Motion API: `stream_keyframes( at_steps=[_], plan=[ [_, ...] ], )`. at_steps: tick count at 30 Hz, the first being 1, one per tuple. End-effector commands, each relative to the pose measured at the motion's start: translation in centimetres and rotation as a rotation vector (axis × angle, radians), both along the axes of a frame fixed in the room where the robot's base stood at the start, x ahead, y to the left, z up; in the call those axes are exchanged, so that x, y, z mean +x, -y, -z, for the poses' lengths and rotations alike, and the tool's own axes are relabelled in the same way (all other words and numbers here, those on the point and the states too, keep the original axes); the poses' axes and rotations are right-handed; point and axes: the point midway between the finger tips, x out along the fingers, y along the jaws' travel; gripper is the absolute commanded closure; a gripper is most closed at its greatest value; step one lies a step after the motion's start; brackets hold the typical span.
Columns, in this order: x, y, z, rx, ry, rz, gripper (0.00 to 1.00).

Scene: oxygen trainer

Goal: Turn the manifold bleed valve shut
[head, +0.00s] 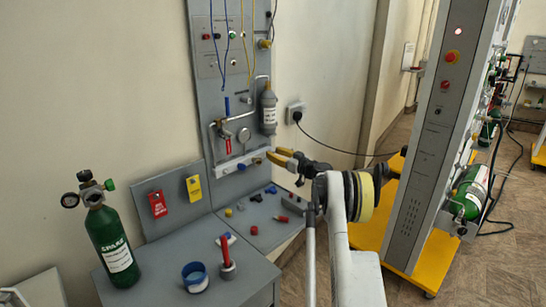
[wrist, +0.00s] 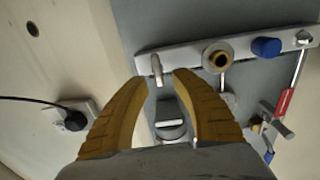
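The manifold is a pale bar low on the grey wall panel, seen in the head view (head: 238,163) and across the top of the wrist view (wrist: 190,61). It carries a small silver lever (wrist: 157,70), a brass fitting (wrist: 217,57) and a blue knob (wrist: 266,47). No label shows which one is the bleed valve. My gripper (head: 272,154) is at the bar's right end in the head view. In the wrist view its yellow fingers (wrist: 160,76) are apart, with the silver lever in line with the gap at the fingertips. I see no clear contact.
A grey cylinder (head: 269,108) hangs on the panel above. A red-tagged lever (wrist: 284,100) hangs at the right in the wrist view. A wall outlet (head: 296,112) with a black cable is nearby. The bench below holds a green SPARE bottle (head: 112,245) and small parts.

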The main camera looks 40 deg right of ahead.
Motion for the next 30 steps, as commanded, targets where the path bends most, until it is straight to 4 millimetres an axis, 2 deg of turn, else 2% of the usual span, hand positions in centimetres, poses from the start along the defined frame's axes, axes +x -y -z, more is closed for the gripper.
stream_keyframes(
  at_steps=[3,11,12,15,30],
  plan=[
    [0.78,-0.12,0.02,0.0,0.0,0.0,0.68],
    [0.92,-0.1,-0.1,0.0,0.0,0.0,0.68],
    [0.92,-0.1,-0.1,0.0,0.0,0.0,0.72],
    [0.91,-0.1,-0.09,0.0,0.0,0.0,1.0],
    [0.93,-0.04,-0.1,0.035,-0.003,0.0,1.0]
  ],
)
